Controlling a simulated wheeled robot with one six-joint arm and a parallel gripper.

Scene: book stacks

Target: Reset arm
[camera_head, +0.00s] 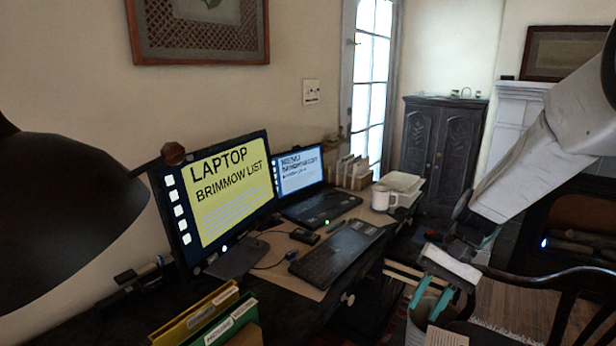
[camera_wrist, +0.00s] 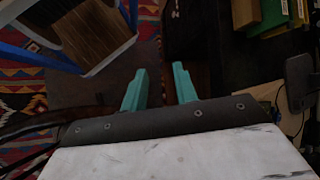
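My gripper (camera_head: 432,300) hangs at the lower right of the head view, beside the desk and in front of the wooden chair. Its two teal fingers also show in the wrist view (camera_wrist: 160,88). They stand apart with nothing between them. My white arm comes in from the right edge of the head view and reaches down to the gripper. In the wrist view the fingers point over dark floor and a patterned rug.
The desk (camera_head: 285,279) holds a monitor (camera_head: 222,190), a laptop (camera_head: 318,207), a keyboard (camera_head: 336,256) and a white mug (camera_head: 381,198). A black lamp shade (camera_head: 62,215) fills the left side. A wooden chair (camera_head: 566,283) stands close right of my gripper. A dark cabinet (camera_head: 441,143) is behind.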

